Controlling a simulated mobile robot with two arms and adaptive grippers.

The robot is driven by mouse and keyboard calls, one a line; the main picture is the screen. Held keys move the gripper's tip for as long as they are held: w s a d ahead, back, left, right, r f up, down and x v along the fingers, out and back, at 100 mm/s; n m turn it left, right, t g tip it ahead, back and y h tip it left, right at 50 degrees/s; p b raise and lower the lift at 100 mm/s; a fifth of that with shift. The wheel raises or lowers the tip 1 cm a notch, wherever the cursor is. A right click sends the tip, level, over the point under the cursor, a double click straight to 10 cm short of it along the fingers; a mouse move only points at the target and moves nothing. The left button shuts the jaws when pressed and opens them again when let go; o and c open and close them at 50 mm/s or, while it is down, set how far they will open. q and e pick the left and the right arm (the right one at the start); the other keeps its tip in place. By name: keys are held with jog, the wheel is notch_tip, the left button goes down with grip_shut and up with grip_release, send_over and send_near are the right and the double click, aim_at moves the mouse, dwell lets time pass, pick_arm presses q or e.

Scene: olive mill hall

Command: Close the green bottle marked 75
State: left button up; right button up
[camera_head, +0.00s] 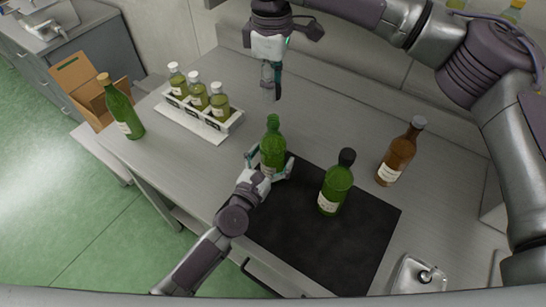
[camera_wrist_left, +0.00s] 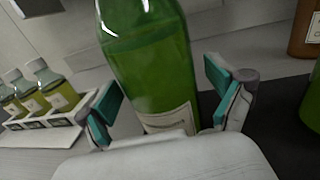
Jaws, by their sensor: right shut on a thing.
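A green bottle (camera_head: 272,146) with a pale label stands upright at the mat's back left corner, its green neck showing no cap of another colour. It fills the left wrist view (camera_wrist_left: 150,60); its mark is not legible. My left gripper (camera_head: 270,168) is open around its lower body, one finger on each side, with gaps visible in the left wrist view (camera_wrist_left: 165,100). My right gripper (camera_head: 272,82) points down behind and above this bottle, shut on a small greyish thing, too unclear to name. Another green bottle (camera_head: 336,186) has a black cap.
A black mat (camera_head: 300,245) lies at the front. A brown bottle (camera_head: 399,153) stands right. A white rack (camera_head: 205,128) holds three small bottles. A corked green bottle (camera_head: 122,112) stands near the left edge, beside a cardboard box (camera_head: 76,76).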

aim_at(272, 118)
pick_arm(q)
jog(key=c, duration=1.5)
pick_arm(e)
jog(key=shift+f, duration=2.5)
jog(key=shift+f, duration=0.9)
jog(key=shift+f, duration=0.55)
